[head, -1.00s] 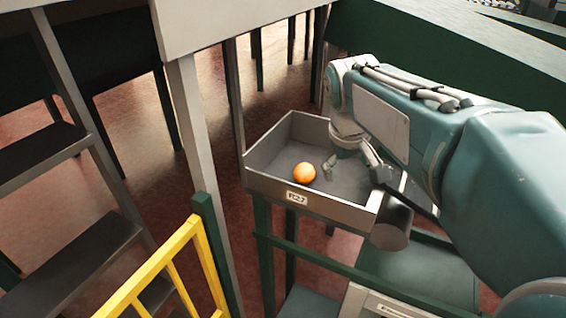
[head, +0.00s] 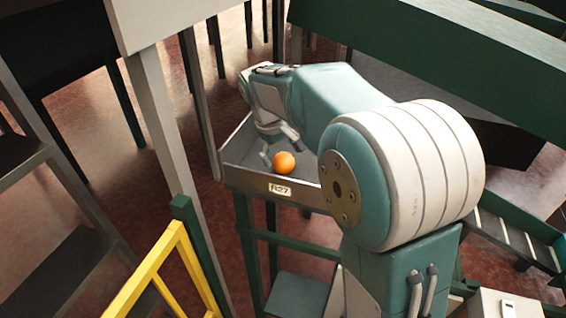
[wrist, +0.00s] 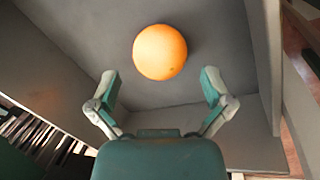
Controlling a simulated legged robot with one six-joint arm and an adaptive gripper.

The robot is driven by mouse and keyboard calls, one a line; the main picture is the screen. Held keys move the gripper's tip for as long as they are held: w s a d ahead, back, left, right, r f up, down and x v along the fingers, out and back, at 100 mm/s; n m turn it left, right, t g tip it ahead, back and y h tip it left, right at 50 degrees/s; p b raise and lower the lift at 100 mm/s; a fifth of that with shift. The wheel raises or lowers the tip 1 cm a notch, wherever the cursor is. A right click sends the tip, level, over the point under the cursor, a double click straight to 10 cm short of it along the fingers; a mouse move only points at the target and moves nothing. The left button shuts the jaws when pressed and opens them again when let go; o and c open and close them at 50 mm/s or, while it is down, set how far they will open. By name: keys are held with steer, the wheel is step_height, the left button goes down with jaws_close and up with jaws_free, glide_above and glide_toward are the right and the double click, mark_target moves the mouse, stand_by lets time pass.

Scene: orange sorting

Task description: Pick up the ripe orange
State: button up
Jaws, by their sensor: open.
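A ripe orange (head: 284,162) lies in a grey tray (head: 232,177) labelled R27, near its front wall. In the wrist view the orange (wrist: 159,52) is whole and sits on the tray floor, above and between the fingertips. My gripper (wrist: 159,88) is open and empty, with its two fingers spread to either side of the orange's line and apart from it. In the head view my gripper (head: 279,150) is inside the tray, just behind and left of the orange. My arm hides the right part of the tray.
The tray walls (wrist: 265,60) rise close to my gripper on the right in the wrist view. A grey post (head: 155,110) and a yellow railing (head: 160,270) stand left of the tray. A dark green beam (head: 440,60) runs behind my arm.

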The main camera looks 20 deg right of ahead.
mark_target(280, 155)
steer(key=x, duration=0.3)
steer(key=shift+w+a+f, duration=0.15)
steer(key=shift+a+f, duration=0.1)
steer(key=shift+f, duration=0.05)
steer(key=shift+d+f, duration=0.1)
steer(key=shift+d, duration=0.45)
steer(key=shift+a, duration=0.1)
steer(key=c, duration=1)
steer(key=shift+a, duration=0.35)
steer(key=shift+c, duration=0.2)
steer(key=shift+d, duration=0.15)
